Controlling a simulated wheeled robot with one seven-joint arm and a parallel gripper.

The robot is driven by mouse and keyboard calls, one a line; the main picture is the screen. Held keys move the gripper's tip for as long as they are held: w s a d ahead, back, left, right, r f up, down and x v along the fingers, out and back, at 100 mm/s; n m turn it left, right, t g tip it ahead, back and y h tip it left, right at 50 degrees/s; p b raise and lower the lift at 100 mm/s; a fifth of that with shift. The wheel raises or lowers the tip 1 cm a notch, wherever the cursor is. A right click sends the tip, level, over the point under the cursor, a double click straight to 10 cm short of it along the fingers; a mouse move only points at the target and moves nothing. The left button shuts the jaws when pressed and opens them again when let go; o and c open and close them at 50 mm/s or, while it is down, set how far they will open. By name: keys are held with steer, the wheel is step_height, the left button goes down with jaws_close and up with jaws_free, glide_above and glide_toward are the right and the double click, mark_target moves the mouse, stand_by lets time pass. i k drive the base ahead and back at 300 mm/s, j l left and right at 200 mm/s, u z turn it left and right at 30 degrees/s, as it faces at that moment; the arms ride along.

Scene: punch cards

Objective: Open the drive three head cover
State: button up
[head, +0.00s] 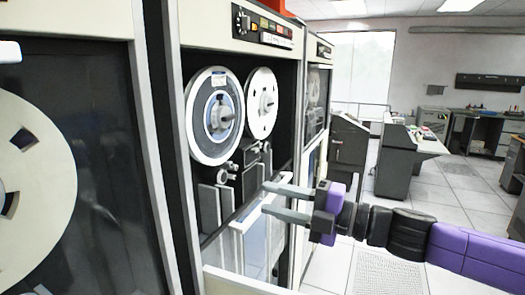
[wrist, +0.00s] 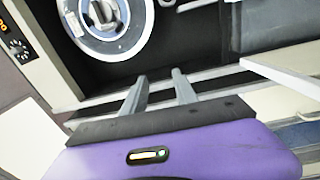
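A tape drive (head: 238,120) stands open in front of me, with a blue-and-white reel (head: 215,115) and a white reel (head: 262,103) side by side. The blue-and-white reel also shows in the wrist view (wrist: 108,22). Below the reels is a dark head assembly with small rollers (head: 228,172); I cannot clearly tell its cover from the parts around it. No readable number identifies the drive. My gripper (head: 264,198) is in front of the drive, below and right of the head assembly. In the wrist view its two fingers (wrist: 160,76) are apart with nothing between them.
A pale-framed glass panel (head: 255,245) is low on the drive, close below my gripper. Another cabinet with a large white reel (head: 35,190) fills the left. More cabinets (head: 316,110) stand behind to the right. Grey consoles (head: 398,155) and open tiled floor (head: 450,205) are at the right.

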mark_target(251, 154)
steer(key=i, duration=0.95)
